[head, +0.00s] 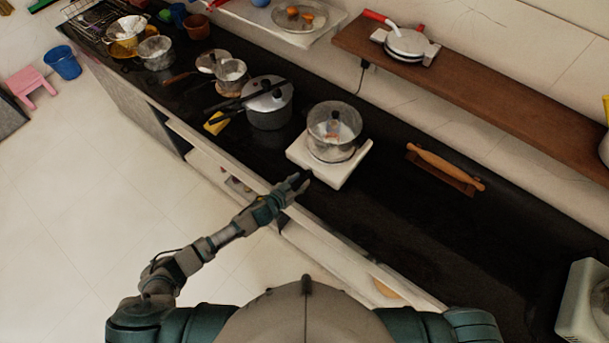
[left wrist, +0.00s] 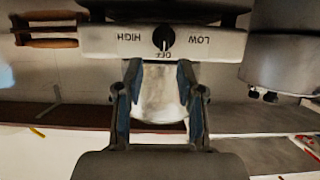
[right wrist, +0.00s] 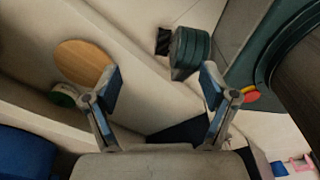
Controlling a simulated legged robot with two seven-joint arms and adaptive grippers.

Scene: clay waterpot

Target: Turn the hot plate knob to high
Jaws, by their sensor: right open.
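The white hot plate (head: 325,173) sits on the black counter with a clear glass pot (head: 334,130) on it. In the left wrist view its front panel (left wrist: 100,40) appears upside down, with HIGH at the picture's left and LOW at the right. The black knob (left wrist: 163,38) has its white mark at OFF. My left gripper (head: 301,182) is at the hot plate's front edge. In the left wrist view its fingers (left wrist: 158,70) are partly open, apart, just short of the knob, with nothing held. My right gripper (right wrist: 160,76) is open and empty, low by the cabinets.
A pressure cooker (head: 268,106) and several pots stand left of the hot plate. A rolling pin (head: 445,166) on a stand lies to its right. A wooden shelf (head: 480,85) runs behind. In the right wrist view, a round wooden board (right wrist: 82,62) is on a shelf.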

